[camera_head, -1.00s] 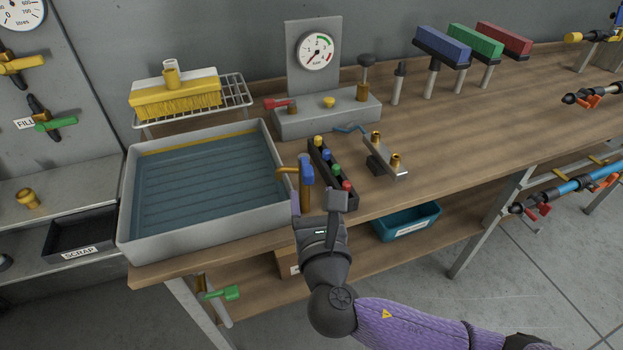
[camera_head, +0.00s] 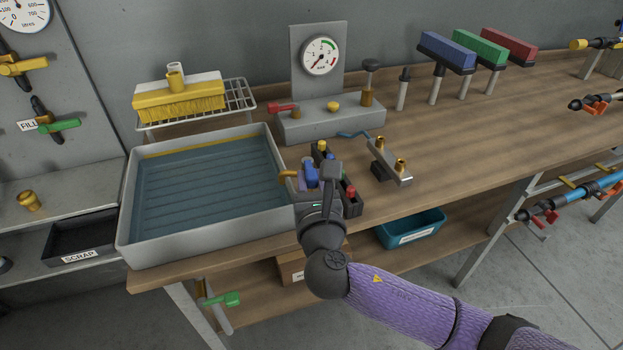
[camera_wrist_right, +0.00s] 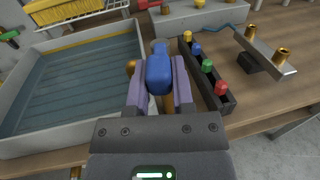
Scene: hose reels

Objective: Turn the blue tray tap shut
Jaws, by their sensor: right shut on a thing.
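The blue tray tap (camera_head: 311,176) stands at the right side of the grey water tray (camera_head: 277,150), its brass spout (camera_head: 286,174) turned toward the tray. In the right wrist view its blue lever (camera_wrist_right: 158,72) lies between the two purple finger pads. My right gripper (camera_head: 312,178) is shut on this lever, coming from the front, and hides much of the tap's body in the head view. The lever points roughly along the gripper in the wrist view. Blue-tinted water lies in the tray. My left gripper is not in view.
A black rack (camera_head: 350,205) with several coloured knobs stands close to the right of the tap. A bracket with brass fittings (camera_head: 390,165) and a gauge block (camera_head: 330,115) stand beyond. A green-handled valve (camera_head: 222,299) hangs below the bench.

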